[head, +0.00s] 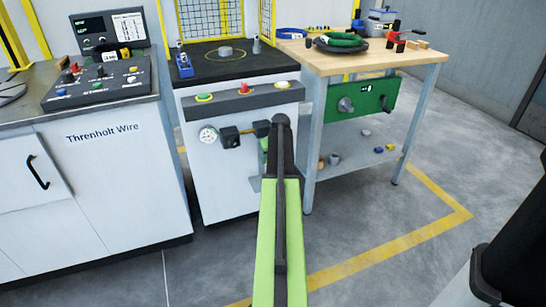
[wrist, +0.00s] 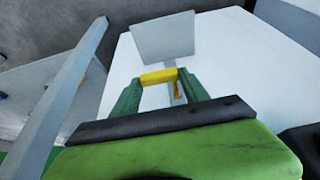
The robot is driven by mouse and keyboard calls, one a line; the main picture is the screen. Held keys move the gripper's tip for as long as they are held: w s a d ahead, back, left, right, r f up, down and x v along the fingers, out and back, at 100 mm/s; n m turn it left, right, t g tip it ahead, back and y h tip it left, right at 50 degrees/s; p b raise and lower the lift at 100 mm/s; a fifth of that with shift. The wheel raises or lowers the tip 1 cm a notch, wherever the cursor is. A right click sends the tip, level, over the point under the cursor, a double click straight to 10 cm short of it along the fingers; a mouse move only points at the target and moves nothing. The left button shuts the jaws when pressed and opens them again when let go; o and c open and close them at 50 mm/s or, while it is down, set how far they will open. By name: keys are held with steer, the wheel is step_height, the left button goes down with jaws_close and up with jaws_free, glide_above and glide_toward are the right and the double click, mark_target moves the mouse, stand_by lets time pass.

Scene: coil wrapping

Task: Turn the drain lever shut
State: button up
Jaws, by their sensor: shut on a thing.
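The yellow drain lever (wrist: 159,76) lies crosswise between the two green fingers of my gripper (wrist: 157,84) in the wrist view. Both fingers touch it, one at each end, and a short yellow part bends down at its right end. A thin grey stem shows behind the lever. In the head view my gripper (head: 264,146) is mostly hidden behind my arm, at the front of the white cabinet (head: 226,172).
A gauge (head: 208,135) and a black block (head: 230,137) sit left of my gripper on the cabinet front. A small grey plate (wrist: 163,37) is close by. A wooden-topped bench (head: 420,58) stands to the right. Open floor lies in front of the bench.

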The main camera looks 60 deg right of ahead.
steer(key=o, duration=1.4)
steer(key=p+v, duration=1.6)
steer(key=v, duration=0.1)
steer(key=shift+r, duration=0.2)
steer(key=shift+a, duration=0.1)
